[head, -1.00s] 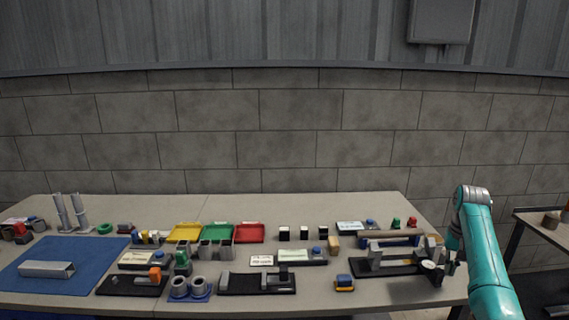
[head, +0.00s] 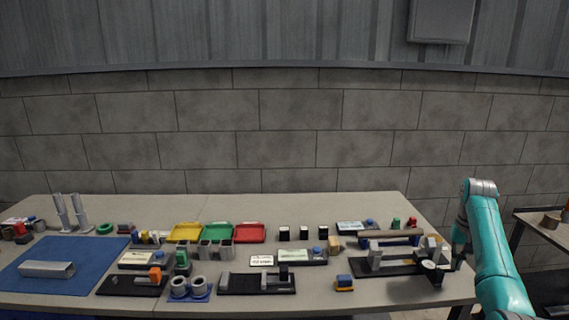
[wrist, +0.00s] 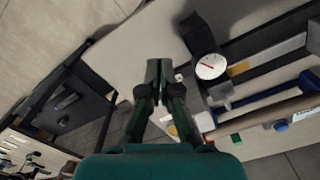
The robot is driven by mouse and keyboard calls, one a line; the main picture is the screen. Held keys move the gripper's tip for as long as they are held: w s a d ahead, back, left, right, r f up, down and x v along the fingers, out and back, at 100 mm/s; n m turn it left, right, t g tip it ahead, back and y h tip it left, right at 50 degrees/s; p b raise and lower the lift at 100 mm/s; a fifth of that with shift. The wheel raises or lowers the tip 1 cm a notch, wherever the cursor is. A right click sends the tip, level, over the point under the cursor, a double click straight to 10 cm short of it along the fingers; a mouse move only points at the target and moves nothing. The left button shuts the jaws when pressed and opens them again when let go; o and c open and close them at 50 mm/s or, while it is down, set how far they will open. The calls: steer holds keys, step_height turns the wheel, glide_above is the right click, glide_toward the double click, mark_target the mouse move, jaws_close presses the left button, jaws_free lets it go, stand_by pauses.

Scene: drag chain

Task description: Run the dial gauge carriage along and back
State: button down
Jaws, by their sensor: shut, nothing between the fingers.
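The dial gauge (wrist: 210,66) has a round white face with a red needle and a dark body. In the wrist view it is right of my fingertips. In the head view the gauge (head: 429,265) stands at the right end of a dark base with a rail (head: 385,268), near the table's right edge. My gripper (wrist: 160,66) is shut and empty, its fingertips apart from the gauge on its left side in the wrist view. In the head view my gripper (head: 457,262) is small and partly hidden by my arm, just right of the gauge.
A rod on blue supports (head: 390,238) lies behind the rail. Colored trays (head: 250,233) and several fixtures fill the table leftward. A separate side table (head: 545,222) stands at the right, beyond a gap.

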steer(key=shift+r, duration=3)
